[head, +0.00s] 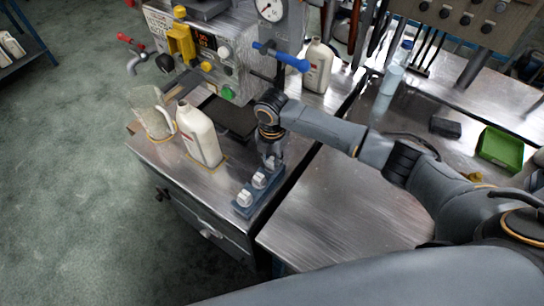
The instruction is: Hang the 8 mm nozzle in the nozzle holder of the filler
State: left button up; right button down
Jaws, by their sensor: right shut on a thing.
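The filler (225,50) stands at the back of the metal bench, with a dial gauge, knobs and a blue-handled lever. I cannot clearly pick out its nozzle holder. A dark blue-grey rack (245,208) near the bench's front right edge carries small white-topped nozzles (259,180). Their size marks are too small to read. My right gripper (272,158) points down at the rack's far end. It is shut on a nozzle there, mostly hidden by the fingers; I cannot tell whether it is clear of the rack. My left gripper is out of view.
A white bottle (200,136) and a clear jug (152,115) stand left of the rack. Another white bottle (318,66) stands behind my right arm. A green bin (500,148) sits on the right bench. The front right tabletop (335,210) is bare.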

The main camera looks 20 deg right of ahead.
aim_at(270, 161)
jog(key=shift+f, duration=0.15)
jog(key=c, duration=1.1)
grip_release()
jog(key=shift+f, duration=0.15)
jog(key=shift+c, duration=0.2)
jog(key=shift+f+b, duration=0.2)
jog(key=shift+b, duration=0.35)
jog(key=r, duration=0.2)
jog(key=r+b, duration=0.1)
jog(key=r, duration=0.1)
jog(key=a+r+b, duration=0.1)
jog(key=r, duration=0.1)
jog(key=shift+r, duration=0.3)
jog(key=shift+s+d+r, duration=0.1)
jog(key=shift+r, duration=0.5)
